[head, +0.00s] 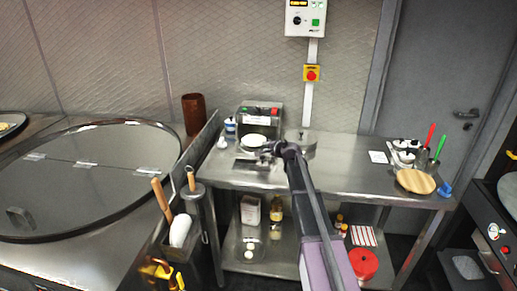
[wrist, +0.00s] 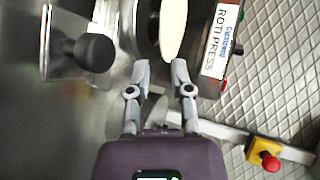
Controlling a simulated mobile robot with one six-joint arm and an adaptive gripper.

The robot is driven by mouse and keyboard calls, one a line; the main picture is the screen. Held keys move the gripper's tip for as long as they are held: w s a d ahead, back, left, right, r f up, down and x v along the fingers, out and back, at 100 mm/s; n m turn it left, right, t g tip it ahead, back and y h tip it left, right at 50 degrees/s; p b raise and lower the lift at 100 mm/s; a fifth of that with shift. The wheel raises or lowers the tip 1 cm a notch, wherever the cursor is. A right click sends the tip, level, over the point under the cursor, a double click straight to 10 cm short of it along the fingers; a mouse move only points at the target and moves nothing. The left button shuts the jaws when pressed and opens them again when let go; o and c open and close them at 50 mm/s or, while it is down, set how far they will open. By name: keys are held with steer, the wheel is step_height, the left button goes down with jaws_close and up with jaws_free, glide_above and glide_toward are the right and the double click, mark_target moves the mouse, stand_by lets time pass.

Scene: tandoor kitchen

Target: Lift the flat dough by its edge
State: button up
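The flat dough (wrist: 173,28) is a pale cream disc at the roti press (wrist: 219,45), seen at a slant as a narrow shape at the top of the wrist view. In the head view the dough (head: 254,140) shows as a whitish round in front of the press (head: 260,118). My gripper (wrist: 160,68) is open, its two fingers apart with a gap between them. The dough's near end lies just beyond the fingertips, closer to the right finger; I cannot tell whether they touch. In the head view my gripper (head: 268,149) is at the dough's near right side, partly hidden by my arm.
A black knob (wrist: 95,52) on a metal part is left of my fingers. A red emergency button (head: 311,75) is on the wall post.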

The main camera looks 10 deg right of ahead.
mark_target(261, 141)
steer(key=shift+b+x, duration=1)
steer(key=shift+x, duration=2)
steer(key=shift+c, duration=0.3)
steer(key=c, duration=0.3)
jaws_close()
steer(key=shift+r+p, duration=1.3)
steer(key=shift+p, duration=0.05)
steer(key=shift+s, duration=0.1)
